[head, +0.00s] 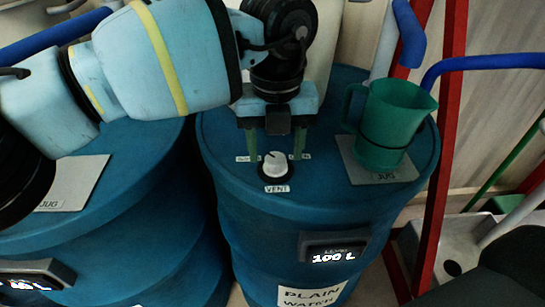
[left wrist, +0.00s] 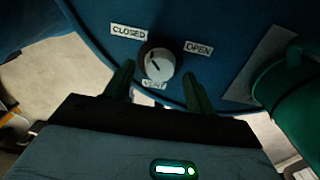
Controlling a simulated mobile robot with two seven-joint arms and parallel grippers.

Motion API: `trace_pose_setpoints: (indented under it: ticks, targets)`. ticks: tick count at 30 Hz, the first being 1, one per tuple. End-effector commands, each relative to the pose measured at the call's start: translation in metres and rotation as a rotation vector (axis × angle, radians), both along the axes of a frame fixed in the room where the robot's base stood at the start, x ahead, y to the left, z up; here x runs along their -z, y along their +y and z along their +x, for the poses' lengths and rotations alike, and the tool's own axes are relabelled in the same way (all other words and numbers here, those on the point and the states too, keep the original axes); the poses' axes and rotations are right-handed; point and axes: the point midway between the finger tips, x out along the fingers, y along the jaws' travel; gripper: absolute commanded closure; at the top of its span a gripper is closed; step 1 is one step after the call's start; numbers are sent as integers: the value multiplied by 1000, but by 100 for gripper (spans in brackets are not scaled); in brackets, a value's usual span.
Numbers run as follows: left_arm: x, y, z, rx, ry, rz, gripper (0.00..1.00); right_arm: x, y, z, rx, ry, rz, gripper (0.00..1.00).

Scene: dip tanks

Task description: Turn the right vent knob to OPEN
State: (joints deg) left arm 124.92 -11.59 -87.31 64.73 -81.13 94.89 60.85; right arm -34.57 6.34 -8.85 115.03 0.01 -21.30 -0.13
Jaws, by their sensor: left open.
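The right vent knob (head: 274,166) is a white-topped dial on a dark base, on the lid of the right blue tank (head: 225,128), above a VENT label. In the left wrist view the knob (left wrist: 158,63) has a CLOSED label (left wrist: 129,32) at its upper left and an OPEN label (left wrist: 198,48) at its right. Its dark pointer line leans up-left, toward CLOSED. My left gripper (head: 276,151) is open, with one green finger on each side of the knob and gaps showing. I cannot tell whether the fingertips reach down around it. My right gripper is not in view.
A green jug (head: 392,122) stands on a grey JUG plate (head: 360,172) right of the knob. A display on the tank (head: 335,246) reads 100 L, above a PLAIN WATER label. Another blue tank (head: 120,205) stands at left. Red posts (head: 440,150) rise at right.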

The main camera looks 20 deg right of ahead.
Motion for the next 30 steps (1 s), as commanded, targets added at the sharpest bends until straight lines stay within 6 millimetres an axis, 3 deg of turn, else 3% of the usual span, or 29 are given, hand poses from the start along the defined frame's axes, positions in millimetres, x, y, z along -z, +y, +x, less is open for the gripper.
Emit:
trace_pose_setpoints:
  ticks: [4, 16, 26, 30]
  targets:
    - [16, 0, 0, -1, 3, -1, 44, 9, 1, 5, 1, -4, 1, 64]
    - [17, 0, 0, -1, -2, -2, 46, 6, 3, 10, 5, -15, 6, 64]
    - [17, 0, 0, -1, -1, -1, 89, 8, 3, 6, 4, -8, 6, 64]
    - [17, 0, 0, 3, -1, -1, 89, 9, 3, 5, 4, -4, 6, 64]
